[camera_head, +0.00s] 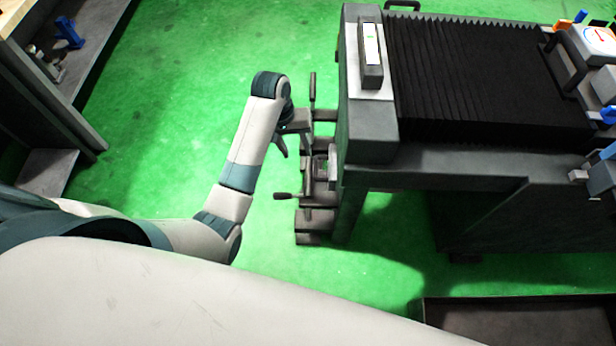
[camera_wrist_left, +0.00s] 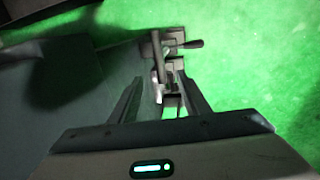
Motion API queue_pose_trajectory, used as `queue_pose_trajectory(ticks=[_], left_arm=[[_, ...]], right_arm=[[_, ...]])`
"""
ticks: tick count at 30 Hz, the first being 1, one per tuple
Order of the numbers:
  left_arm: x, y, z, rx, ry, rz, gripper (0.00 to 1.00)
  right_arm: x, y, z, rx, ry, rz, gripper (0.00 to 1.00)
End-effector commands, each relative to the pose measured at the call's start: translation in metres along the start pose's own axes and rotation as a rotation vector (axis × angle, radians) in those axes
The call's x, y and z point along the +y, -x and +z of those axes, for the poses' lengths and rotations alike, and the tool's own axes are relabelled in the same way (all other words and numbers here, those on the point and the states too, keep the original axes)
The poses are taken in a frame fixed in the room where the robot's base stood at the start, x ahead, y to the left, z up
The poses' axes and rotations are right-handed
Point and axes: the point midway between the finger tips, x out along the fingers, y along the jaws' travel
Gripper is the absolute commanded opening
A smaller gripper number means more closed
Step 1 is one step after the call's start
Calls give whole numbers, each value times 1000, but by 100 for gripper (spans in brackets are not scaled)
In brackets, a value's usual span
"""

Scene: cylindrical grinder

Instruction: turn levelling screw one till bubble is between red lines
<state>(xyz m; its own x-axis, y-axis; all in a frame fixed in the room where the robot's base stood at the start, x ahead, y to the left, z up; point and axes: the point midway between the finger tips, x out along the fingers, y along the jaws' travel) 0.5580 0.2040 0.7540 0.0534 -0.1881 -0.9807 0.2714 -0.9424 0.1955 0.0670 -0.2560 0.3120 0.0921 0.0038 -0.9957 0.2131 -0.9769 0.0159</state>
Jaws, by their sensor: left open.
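The spirit level (camera_head: 371,52) lies on the grey left end of the grinder (camera_head: 372,130). Its vial shows a small green patch, but the bubble and red lines are too small to make out. At the grinder's left end, low down, are levelling screws with crank handles, one handle at the front (camera_head: 288,196) and one upright behind (camera_head: 312,88). Which is screw one I cannot tell. My left gripper (camera_head: 292,146) is open beside this screw hardware. In the left wrist view its fingers (camera_wrist_left: 158,80) are spread, with a crank handle (camera_wrist_left: 190,44) beyond them. My right gripper is not in view.
Black bellows (camera_head: 475,75) cover the grinder's top. A shelf bench (camera_head: 50,100) stands at the far left, and a dark tray (camera_head: 520,318) lies on the floor at lower right. The green floor (camera_head: 180,90) between bench and grinder is clear.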

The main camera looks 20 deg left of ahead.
Motion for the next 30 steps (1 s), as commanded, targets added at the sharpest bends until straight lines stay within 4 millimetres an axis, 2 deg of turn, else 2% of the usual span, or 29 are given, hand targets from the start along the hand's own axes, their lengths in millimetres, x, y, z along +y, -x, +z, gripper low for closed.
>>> queue_pose_trajectory(ticks=[5,11,17,30], left_arm=[[0,-3,0,0,0,0,43],[0,-17,1,-2,1,-1,43],[0,-45,1,-4,1,-1,43],[-1,-125,1,-2,0,-2,43]], right_arm=[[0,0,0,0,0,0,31],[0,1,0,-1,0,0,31],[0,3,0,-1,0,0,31],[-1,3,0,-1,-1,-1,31]])
